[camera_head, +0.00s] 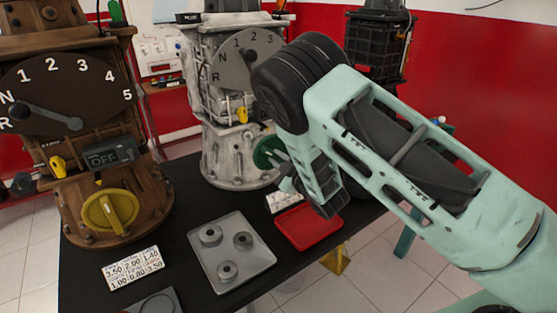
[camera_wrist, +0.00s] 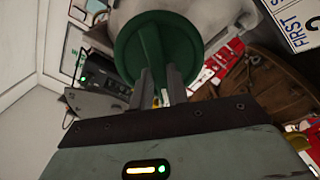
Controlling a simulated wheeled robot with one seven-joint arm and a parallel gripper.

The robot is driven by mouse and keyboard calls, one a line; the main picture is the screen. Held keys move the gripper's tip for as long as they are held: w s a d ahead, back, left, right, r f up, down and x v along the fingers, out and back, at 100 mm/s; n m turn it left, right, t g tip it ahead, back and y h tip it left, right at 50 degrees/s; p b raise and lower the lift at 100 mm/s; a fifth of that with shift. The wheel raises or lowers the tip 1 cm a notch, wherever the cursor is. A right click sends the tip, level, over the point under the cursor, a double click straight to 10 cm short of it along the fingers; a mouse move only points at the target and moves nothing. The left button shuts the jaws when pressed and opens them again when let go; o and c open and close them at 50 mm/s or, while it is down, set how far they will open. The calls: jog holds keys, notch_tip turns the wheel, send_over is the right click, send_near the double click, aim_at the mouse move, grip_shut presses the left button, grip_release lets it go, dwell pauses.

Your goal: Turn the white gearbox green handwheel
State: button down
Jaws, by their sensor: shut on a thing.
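The white gearbox (camera_head: 226,130) stands at the back of the black table, with a numbered dial on its front. Its green handwheel (camera_head: 266,151) sits low on its right side, partly hidden by my gripper in the head view. In the wrist view the round green handwheel (camera_wrist: 150,45) fills the top middle, with a raised bar across its face. My gripper (camera_wrist: 158,88) has its two fingers closed on the lower part of that bar. In the head view my gripper (camera_head: 285,172) reaches the handwheel from the right.
A brown gearbox (camera_head: 110,185) with a yellow handwheel stands at the left. A grey tray (camera_head: 207,265) with round parts and a red tray (camera_head: 308,235) lie in front. A dark gearbox (camera_head: 378,50) stands behind my arm. A number card (camera_head: 133,267) lies at the front left.

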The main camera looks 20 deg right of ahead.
jog(key=shift+f, duration=0.1)
jog(key=c, duration=1.4)
grip_release()
jog(key=shift+o, duration=0.2)
jog(key=b+v, duration=0.2)
jog(key=v, duration=1)
jog(key=shift+b, duration=0.35)
